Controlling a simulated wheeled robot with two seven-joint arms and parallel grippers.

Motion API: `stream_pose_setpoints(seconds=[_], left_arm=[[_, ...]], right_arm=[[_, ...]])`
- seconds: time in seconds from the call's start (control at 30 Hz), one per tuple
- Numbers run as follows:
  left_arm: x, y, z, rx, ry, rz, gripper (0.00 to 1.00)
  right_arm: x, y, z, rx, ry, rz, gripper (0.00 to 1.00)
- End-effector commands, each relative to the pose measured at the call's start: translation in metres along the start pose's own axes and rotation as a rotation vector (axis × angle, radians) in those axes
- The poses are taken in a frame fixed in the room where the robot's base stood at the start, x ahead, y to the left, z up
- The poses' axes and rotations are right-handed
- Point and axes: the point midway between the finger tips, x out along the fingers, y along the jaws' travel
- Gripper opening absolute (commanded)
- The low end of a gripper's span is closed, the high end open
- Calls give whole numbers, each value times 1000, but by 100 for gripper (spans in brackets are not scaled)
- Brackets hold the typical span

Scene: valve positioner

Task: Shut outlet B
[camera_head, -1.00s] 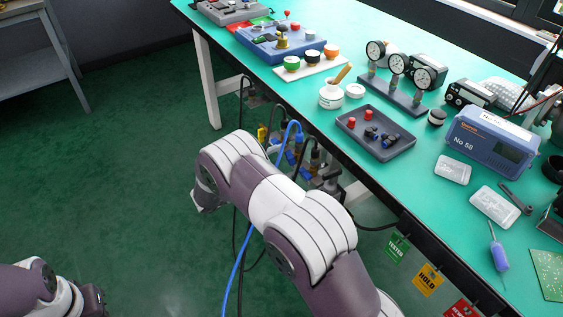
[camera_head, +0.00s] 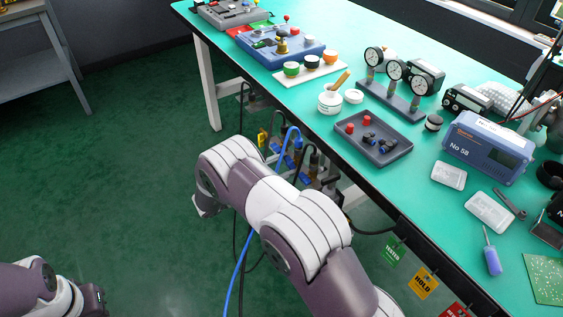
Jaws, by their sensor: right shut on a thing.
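A row of small valves with blue handles (camera_head: 288,162) and brass-coloured bodies hangs under the near edge of the green bench. A yellow handle (camera_head: 262,137) is at the far end of the row. I can read no outlet letters, so I cannot tell which valve is outlet B. My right gripper (camera_head: 328,184) is at the near end of the row, largely hidden behind my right arm. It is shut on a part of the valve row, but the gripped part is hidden. My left gripper (camera_head: 95,299) is at the bottom left, away from the valves, its fingers unclear.
Black and blue hoses (camera_head: 239,265) hang from the row to the floor. The bench (camera_head: 345,30) carries a grey tray (camera_head: 385,150), gauges (camera_head: 397,70) and a blue instrument (camera_head: 488,145). Tags (camera_head: 422,283) hang along its edge. The green floor at left is clear.

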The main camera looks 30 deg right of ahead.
Motion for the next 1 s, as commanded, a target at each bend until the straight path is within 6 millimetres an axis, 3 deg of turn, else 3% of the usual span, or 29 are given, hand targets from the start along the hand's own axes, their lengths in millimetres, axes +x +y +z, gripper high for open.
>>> stream_pose_setpoints(seconds=[0.1, 0.5, 1.0], left_arm=[[-12, 0, -2, 0, 0, 0, 0], [-29, 0, -4, 0, 0, 0, 0], [-34, 0, -4, 0, 0, 0, 0]], right_arm=[[0, -1, -3, -101, -1, 0, 12], [0, 0, -1, -385, -1, 0, 12], [0, 1, 1, -512, -1, 0, 12]])
